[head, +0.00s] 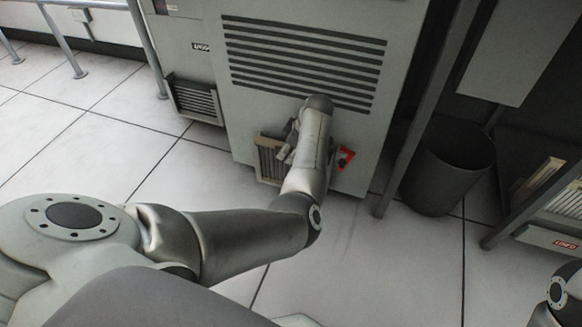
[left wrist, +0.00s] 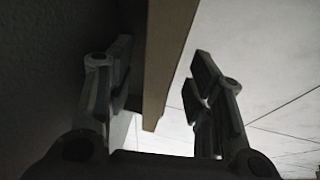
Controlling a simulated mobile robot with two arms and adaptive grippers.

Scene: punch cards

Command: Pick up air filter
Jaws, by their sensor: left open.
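The air filter (head: 268,160) is a pleated panel with a tan frame, low on the front of the grey cabinet. My left arm reaches down to it, and my left gripper (head: 288,143) is at its upper right side, partly hidden by my own wrist. In the left wrist view the open left gripper (left wrist: 162,65) has a tan, board-like edge (left wrist: 158,90), likely the filter's frame, between its two fingers. A gap shows on the right side; contact on the left is too dark to tell. My right gripper is not in view.
The cabinet (head: 300,25) with dark vent slots stands behind the filter. A red label (head: 345,158) is right of my wrist. A dark bin (head: 448,165) and a grey post (head: 425,90) stand to the right. The tiled floor (head: 100,150) is clear on the left.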

